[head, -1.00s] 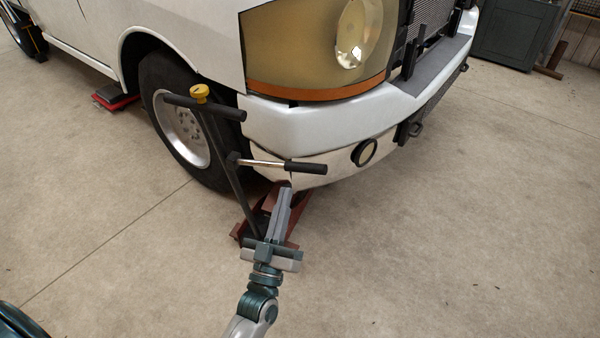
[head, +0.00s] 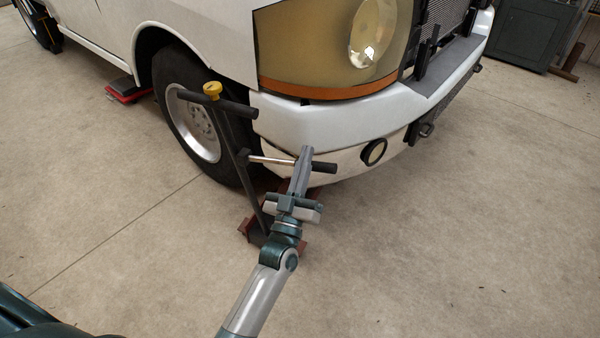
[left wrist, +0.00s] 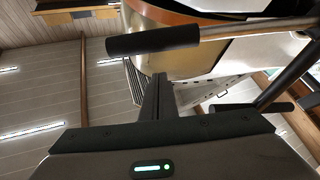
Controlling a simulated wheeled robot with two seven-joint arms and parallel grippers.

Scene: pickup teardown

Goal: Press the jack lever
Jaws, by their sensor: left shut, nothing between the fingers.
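The jack lever is a thin metal rod with a black grip (head: 323,167), sticking out to the right from the jack's dark upright handle (head: 233,150). A yellow knob (head: 212,89) tops the handle. The jack's red base (head: 252,233) sits on the floor by the front wheel, partly hidden behind my arm. My left gripper (head: 304,155) is shut and empty, its tips overlapping the lever in the head view. In the left wrist view the black grip (left wrist: 153,40) crosses just beyond and above the fingers (left wrist: 157,85); I cannot tell whether they touch. My right gripper is not in view.
The white pickup's bumper (head: 345,160) and headlight (head: 330,45) are close behind the lever. The front tyre (head: 190,110) is left of the jack handle. A red object (head: 128,92) lies under the truck farther back. Open concrete floor (head: 480,220) lies to the right.

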